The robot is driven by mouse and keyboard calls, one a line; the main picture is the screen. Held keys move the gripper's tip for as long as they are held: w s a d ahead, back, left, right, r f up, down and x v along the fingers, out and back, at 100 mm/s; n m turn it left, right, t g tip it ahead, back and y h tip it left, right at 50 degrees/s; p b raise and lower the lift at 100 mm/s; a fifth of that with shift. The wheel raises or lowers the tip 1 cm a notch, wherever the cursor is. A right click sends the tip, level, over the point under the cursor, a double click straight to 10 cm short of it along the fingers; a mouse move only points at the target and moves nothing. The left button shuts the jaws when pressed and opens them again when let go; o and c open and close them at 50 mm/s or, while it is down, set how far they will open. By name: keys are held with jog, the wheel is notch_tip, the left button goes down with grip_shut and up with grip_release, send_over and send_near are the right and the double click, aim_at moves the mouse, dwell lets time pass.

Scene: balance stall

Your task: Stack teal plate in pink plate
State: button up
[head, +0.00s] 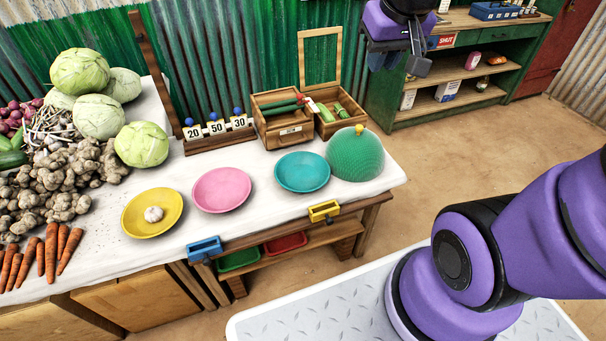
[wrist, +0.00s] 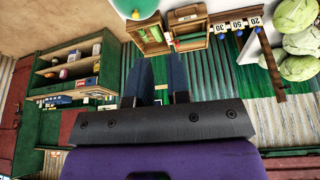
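The teal plate (head: 302,172) lies flat and empty on the white-topped table, left of the green dome. The pink plate (head: 222,190) lies flat and empty to its left, with a strip of white tabletop between them. My gripper (head: 398,62) is up in the air at the top of the head view, beyond the table's right end and far from both plates. Its two fingers stand apart with nothing between them; they also show in the wrist view (wrist: 162,82). Neither plate can be made out in the wrist view.
A yellow plate (head: 133,222) with a garlic bulb is left of the pink plate. The green mesh dome (head: 355,155) stands right of the teal plate. Behind are an open wooden box (head: 288,127) and number cards (head: 216,127). Vegetables fill the left. Small blue (head: 205,249) and yellow (head: 324,211) trays hang in front.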

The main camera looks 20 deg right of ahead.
jog(key=w+d+f+m, duration=0.1)
jog(key=w+d+f, duration=0.1)
jog(key=w+f, duration=0.55)
jog(key=m+y, duration=0.5)
jog(key=m, duration=0.2)
send_over(327, 178)
jog(key=s+d, duration=0.3)
notch_tip(327, 178, down, 33)
jog(key=x, duration=1)
jog(key=shift+s+d+f, duration=0.15)
jog(key=shift+f, duration=0.25)
grip_shut()
